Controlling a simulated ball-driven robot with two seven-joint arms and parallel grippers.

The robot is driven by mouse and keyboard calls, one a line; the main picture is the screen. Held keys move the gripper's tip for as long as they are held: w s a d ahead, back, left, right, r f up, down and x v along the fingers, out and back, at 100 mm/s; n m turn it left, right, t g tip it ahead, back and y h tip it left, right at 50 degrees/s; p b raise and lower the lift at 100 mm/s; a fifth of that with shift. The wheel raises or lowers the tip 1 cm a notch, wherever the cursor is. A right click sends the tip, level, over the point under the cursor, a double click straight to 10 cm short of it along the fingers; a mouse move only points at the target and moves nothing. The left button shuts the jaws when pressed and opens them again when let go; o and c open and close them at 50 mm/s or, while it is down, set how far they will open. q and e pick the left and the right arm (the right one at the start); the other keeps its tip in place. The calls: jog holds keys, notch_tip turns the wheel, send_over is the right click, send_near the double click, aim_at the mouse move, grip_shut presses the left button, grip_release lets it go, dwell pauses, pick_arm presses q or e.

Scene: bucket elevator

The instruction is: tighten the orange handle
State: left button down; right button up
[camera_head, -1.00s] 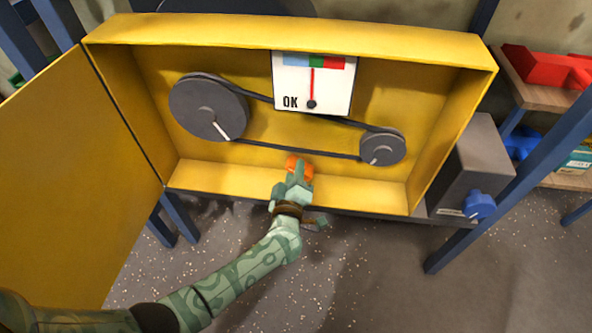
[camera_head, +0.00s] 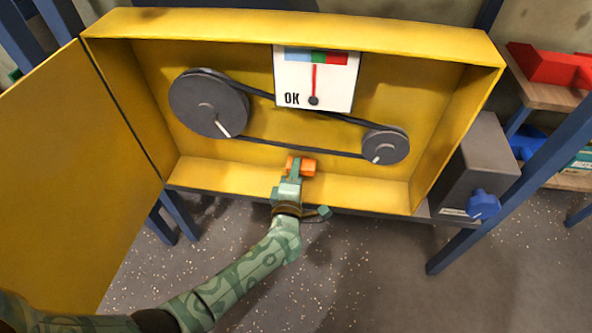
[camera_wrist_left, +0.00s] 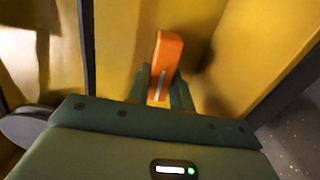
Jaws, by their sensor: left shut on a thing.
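The orange handle (camera_head: 307,166) is at the lower middle of the open yellow box, below the belt. It also shows in the left wrist view (camera_wrist_left: 168,62), between the two fingers. My left gripper (camera_head: 293,168) reaches in from below and is shut on the handle; in the left wrist view its fingers (camera_wrist_left: 160,85) stand on both sides of it. The gauge (camera_head: 314,82) on the box's back wall has its red needle pointing straight up at the green band. My right gripper is not in any view.
The belt (camera_head: 300,149) runs between a large pulley (camera_head: 208,104) and a small pulley (camera_head: 386,146). The yellow door (camera_head: 75,185) hangs open at left. A grey box with a blue knob (camera_head: 483,204) is at right, near a blue post. The floor below is clear.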

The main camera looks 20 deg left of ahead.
pick_arm(q)
jog(key=shift+s+f, duration=0.1)
jog(key=shift+f, duration=0.15)
jog(key=c, duration=1.2)
grip_release()
jog(key=shift+c, duration=0.2)
jog(key=shift+r, duration=0.15)
jog(key=shift+s+d, duration=0.1)
jog(key=shift+s, duration=0.05)
jog(key=p+v, duration=0.6)
jog(key=v, duration=1)
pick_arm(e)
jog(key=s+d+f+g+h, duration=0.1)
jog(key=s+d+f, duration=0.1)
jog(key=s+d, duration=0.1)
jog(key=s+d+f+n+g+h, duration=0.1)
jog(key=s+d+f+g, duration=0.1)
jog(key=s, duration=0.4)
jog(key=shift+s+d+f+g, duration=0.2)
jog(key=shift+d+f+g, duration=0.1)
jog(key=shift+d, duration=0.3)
